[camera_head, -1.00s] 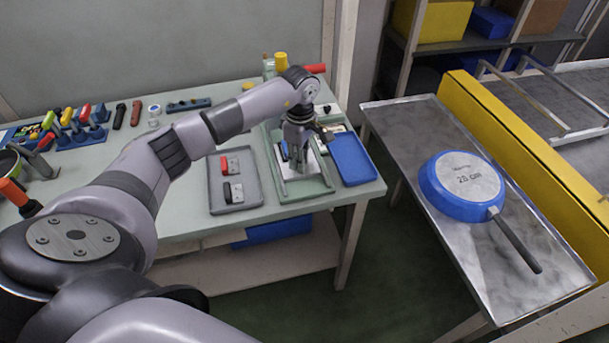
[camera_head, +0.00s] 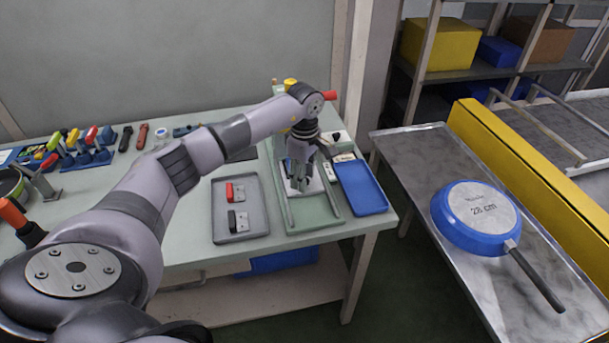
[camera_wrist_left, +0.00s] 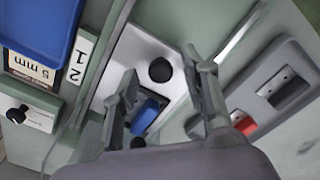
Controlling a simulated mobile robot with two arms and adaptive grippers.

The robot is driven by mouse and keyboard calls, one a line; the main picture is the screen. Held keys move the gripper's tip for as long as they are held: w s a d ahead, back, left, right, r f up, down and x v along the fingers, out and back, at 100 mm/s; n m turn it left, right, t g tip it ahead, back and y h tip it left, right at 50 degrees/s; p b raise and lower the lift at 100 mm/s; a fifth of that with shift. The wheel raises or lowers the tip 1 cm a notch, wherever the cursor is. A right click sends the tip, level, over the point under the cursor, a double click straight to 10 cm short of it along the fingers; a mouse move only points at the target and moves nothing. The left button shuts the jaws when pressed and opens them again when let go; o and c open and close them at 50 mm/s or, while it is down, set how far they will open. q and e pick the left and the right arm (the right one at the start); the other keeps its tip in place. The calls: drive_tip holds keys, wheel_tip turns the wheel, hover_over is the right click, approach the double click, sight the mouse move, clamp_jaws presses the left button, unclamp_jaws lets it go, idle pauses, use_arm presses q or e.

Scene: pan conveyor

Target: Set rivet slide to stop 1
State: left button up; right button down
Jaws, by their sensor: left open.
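The rivet slide (camera_wrist_left: 133,52) is a pale metal plate with a round black knob (camera_wrist_left: 160,70) and a blue part (camera_wrist_left: 146,112). It sits in a green frame (camera_head: 318,222) on the workbench. My left gripper (camera_head: 300,178) is over this frame, pointing down. In the left wrist view, my left gripper (camera_wrist_left: 163,66) is open, its fingers either side of the black knob in the picture; contact cannot be told. Labels 1 (camera_wrist_left: 81,76) and 2 (camera_wrist_left: 87,45) are on a strip beside the plate. My right gripper is not in view.
A grey tray (camera_head: 240,185) with a red and a black part lies left of the frame. A blue tray (camera_head: 360,187) lies right of it. A 5 mm label (camera_wrist_left: 30,68) is near the numbers. A blue pan (camera_head: 480,215) lies on the metal table (camera_head: 425,150).

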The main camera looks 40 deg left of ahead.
use_arm(q)
drive_tip(key=shift+r, duration=0.3)
wheel_tip(320, 180, up, 11)
drive_tip(key=shift+r, duration=0.2)
idle(0.3)
drive_tip(key=d+r+y+b, duration=0.3)
drive_tip(key=d+r+y, duration=0.1)
drive_tip(key=d, duration=0.4)
drive_tip(key=shift+y, duration=0.3)
drive_tip(key=p+x, duration=0.1)
drive_tip(key=x, duration=1.6)
drive_tip(key=shift+a+f, duration=0.15)
drive_tip(key=shift+a, duration=0.1)
